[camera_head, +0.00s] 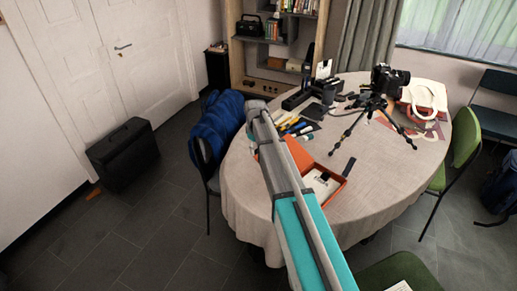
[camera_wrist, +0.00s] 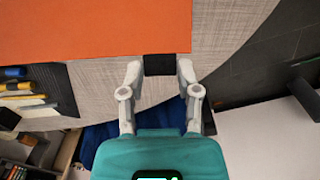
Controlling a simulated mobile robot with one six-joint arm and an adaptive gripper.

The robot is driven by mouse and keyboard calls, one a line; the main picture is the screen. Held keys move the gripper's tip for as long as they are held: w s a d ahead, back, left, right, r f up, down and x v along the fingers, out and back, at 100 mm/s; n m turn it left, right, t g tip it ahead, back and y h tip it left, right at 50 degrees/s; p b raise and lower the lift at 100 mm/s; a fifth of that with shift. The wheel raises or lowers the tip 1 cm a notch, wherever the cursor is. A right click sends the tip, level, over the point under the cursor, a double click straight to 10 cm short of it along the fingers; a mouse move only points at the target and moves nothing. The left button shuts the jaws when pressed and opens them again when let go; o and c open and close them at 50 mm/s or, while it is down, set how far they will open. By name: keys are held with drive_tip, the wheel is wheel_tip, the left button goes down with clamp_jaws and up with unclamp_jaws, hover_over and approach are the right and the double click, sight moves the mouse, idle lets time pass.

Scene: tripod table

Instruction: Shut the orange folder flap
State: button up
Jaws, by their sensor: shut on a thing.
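The orange folder (camera_head: 334,198) lies on the round table, with white contents showing inside its open tray. Its orange flap (camera_head: 298,152) stands open behind my arm, which hides part of it. In the wrist view the flap (camera_wrist: 95,27) fills the upper left as a flat orange sheet. A dark tab (camera_wrist: 160,65) sticks out from the flap's edge. My gripper (camera_wrist: 159,68) is shut on this tab, one finger on each side. In the head view my gripper is hidden behind my arm.
Markers (camera_head: 296,127) and a dark pouch lie behind the folder. A camera on a tripod (camera_head: 378,105) stands at the back right. A dark strip (camera_head: 348,167) lies right of the folder. A chair with a blue jacket (camera_head: 215,125) stands at left. The table's front right is clear.

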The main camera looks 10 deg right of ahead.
drive_tip(key=shift+s+d+r+p, duration=0.2)
drive_tip(key=shift+s+r+p, duration=0.1)
drive_tip(key=shift+r+p, duration=0.35)
drive_tip(key=shift+s+d+r+p, duration=0.15)
drive_tip(key=shift+s+r+p, duration=0.1)
drive_tip(key=shift+r+p, duration=0.4)
drive_tip(key=shift+s+r, duration=0.1)
drive_tip(key=shift+s+d+r+p, duration=0.15)
drive_tip(key=shift+r+p, duration=0.1)
drive_tip(key=shift+p, duration=0.1)
drive_tip(key=shift+s+d+r+p, duration=0.35)
drive_tip(key=shift+s+r+p, duration=0.15)
drive_tip(key=shift+r+p, duration=0.3)
drive_tip(key=shift+s, duration=0.1)
drive_tip(key=shift+s+d+r+p, duration=0.6)
drive_tip(key=shift+s+r+p, duration=0.2)
drive_tip(key=shift+r+p, duration=0.2)
drive_tip(key=shift+s+d, duration=0.1)
drive_tip(key=shift+s, duration=0.05)
idle(0.5)
